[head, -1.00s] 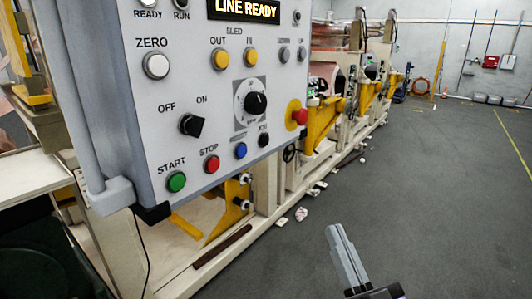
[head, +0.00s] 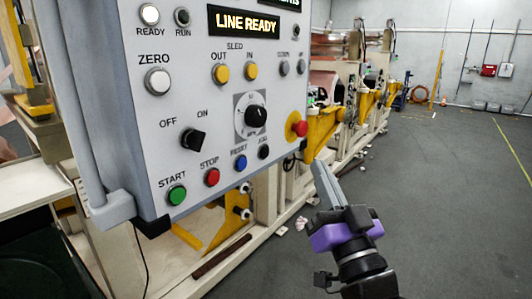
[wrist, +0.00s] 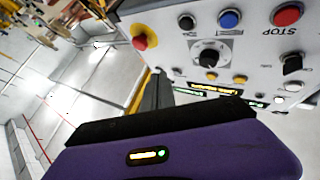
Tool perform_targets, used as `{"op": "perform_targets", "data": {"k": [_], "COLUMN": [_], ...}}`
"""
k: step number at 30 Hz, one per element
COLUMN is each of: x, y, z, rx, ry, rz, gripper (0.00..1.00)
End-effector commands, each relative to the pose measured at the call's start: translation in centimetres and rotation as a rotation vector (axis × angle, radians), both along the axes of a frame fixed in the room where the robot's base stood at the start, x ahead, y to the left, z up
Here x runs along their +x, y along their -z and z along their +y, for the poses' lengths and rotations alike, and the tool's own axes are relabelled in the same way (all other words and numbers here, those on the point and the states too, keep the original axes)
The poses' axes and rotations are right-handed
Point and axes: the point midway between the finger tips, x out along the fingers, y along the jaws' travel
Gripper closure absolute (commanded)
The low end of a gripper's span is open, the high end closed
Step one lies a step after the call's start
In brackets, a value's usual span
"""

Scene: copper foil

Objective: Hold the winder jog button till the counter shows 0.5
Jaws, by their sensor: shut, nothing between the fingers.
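A grey control panel (head: 150,110) fills the left of the head view. A small black button (head: 264,152) sits right of the blue button (head: 240,162), low on the panel; its label is too small to read surely. It also shows in the wrist view (wrist: 186,22), where the panel appears upside down. My gripper (head: 320,172) is shut and empty, right of the panel's lower right corner and apart from it. In the wrist view its fingers (wrist: 158,90) point toward the panel. No counter reading 0.5 can be made out; one display reads LINE READY (head: 243,22).
A red mushroom button on a yellow base (head: 298,127) sticks out at the panel's right edge, close to my gripper. Green (head: 177,195) and red (head: 212,177) buttons lie along the bottom. Machine frames run behind; the grey floor (head: 440,180) at right is clear.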

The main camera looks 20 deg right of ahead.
Motion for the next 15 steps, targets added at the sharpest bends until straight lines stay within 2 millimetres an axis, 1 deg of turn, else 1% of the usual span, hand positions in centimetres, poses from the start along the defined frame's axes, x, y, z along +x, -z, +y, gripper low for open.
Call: {"op": "perform_targets", "data": {"k": [4, 7, 15], "x": [0.2, 0.8, 3.5], "y": [0.0, 0.0, 0.1], "z": [0.2, 0.7, 2.7], "rx": [0.0, -0.001, 0.0], "ry": [-0.001, -0.002, -0.003], "rz": [0.0, -0.001, -0.003], "gripper": [1.0, 1.0, 1.0]}}
